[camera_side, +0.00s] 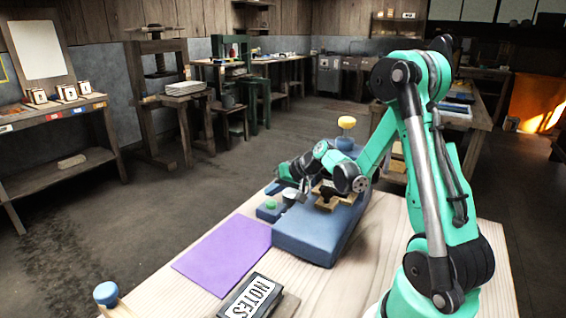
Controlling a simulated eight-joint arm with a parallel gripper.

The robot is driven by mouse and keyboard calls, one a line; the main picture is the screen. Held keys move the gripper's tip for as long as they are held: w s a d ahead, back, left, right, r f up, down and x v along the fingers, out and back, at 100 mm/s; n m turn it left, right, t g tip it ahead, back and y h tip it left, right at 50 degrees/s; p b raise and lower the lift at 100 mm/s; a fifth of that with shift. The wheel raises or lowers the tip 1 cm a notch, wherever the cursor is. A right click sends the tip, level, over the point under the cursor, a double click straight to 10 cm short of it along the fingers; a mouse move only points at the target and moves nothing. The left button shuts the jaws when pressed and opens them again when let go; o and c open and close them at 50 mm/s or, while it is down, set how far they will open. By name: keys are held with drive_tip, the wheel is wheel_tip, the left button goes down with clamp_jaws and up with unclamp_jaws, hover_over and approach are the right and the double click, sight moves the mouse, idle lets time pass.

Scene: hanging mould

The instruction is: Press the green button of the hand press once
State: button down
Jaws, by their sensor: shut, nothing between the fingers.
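The green button (271,204) sits on a small blue block (265,214) at the left of the hand press (308,238). The press has a blue body and a yellow knob (346,122) standing up at its back. My gripper (291,193) is shut and empty, just right of the green button and close to it. I cannot tell from this angle how high it is above the block, and its fingertips are small in the picture. My forearm hides part of the press behind it.
A purple sheet (225,250) lies flat on the wooden table (375,250) left of the press. A blue-knobbed wooden tool (108,294) is at the front left corner. Bare tabletop shows right of the press.

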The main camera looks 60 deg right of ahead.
sight(274, 204)
drive_tip(key=shift+r, duration=2.5)
drive_tip(key=s+a+r+n, duration=0.1)
drive_tip(key=s+a+n, duration=0.1)
drive_tip(key=a, duration=0.4)
drive_tip(key=s+a+r+n+g, duration=0.1)
drive_tip(key=s+a+n, duration=0.2)
drive_tip(key=a, duration=0.3)
drive_tip(key=s+a+r+n+g+h, duration=0.1)
drive_tip(key=s+a+n, duration=0.1)
drive_tip(key=s+a, duration=0.2)
drive_tip(key=a, duration=0.2)
drive_tip(key=shift+a+n, duration=0.35)
drive_tip(key=shift+n, duration=0.05)
